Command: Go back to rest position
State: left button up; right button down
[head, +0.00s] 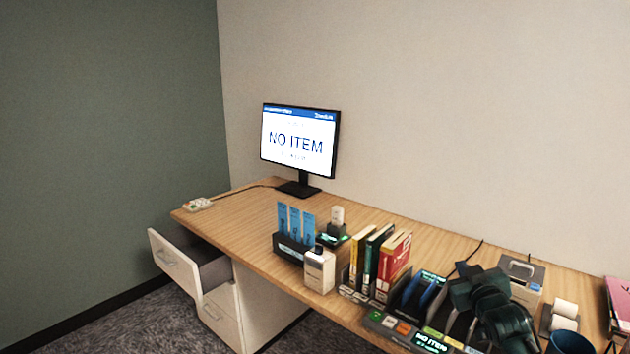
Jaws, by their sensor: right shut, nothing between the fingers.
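My right gripper (466,288) is a dark shape at the lower right, over the front part of the wooden desk (232,218). It is shut, with nothing seen in it. It hides part of the sorter device (430,342), which has a small lit screen reading "NO ITEM" and coloured buttons. My left gripper is out of the picture.
A monitor (299,141) reading "NO ITEM" stands at the back. A drawer (172,260) hangs open at the left. The desk's left part is mostly clear.

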jog(key=s+a+f+n+g+y, duration=0.1)
jog(key=s+a+f+g, duration=0.1)
jog(key=s+a+f, duration=0.55)
jog(key=s+a+f+g+y, duration=0.15)
jog(key=s+a+f, duration=0.25)
jog(key=s+f, duration=0.55)
jog(key=s+a+f+g+y, duration=0.1)
jog(key=s+a+f, duration=0.1)
jog(key=s, duration=0.8)
jog(key=s+a+f+m+g+y, duration=0.1)
jog(key=s+a, duration=0.4)
jog(key=s, duration=0.5)
jog(key=shift+s+a+f, duration=0.15)
jog(key=shift+f, duration=0.5)
jog(key=shift+g, duration=0.25)
